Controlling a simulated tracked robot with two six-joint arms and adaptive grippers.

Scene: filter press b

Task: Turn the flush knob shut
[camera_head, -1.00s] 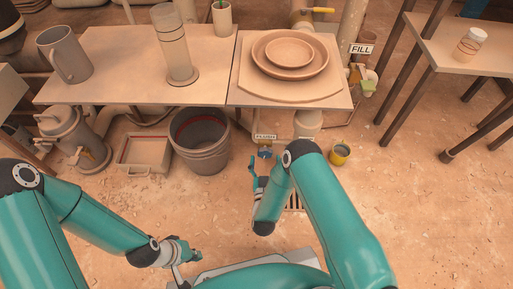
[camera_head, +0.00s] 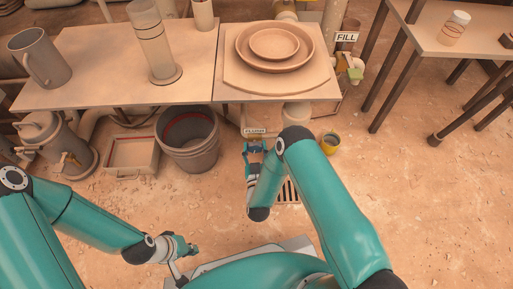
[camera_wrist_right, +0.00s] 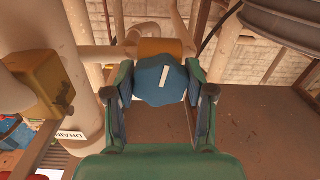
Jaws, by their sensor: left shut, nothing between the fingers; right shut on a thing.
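The flush knob (camera_wrist_right: 160,82) is blue with a lobed rim. It sits between the two fingers of my right gripper (camera_wrist_right: 159,88) in the right wrist view, and the gripper is shut on it. A white bar on its face stands near upright, its top tilted a little right. In the head view the knob (camera_head: 256,147) is small, below a FLUSH label (camera_head: 255,131) under the table, with my right gripper (camera_head: 254,152) at it. My left gripper (camera_head: 191,249) is shut and empty, low over the floor, far from the knob.
A grey bucket (camera_head: 189,151) and a shallow box (camera_head: 132,155) stand left of the knob. The table edge (camera_head: 277,101) is above. In the right wrist view a pipe with a DRAIN label (camera_wrist_right: 70,135) is at left.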

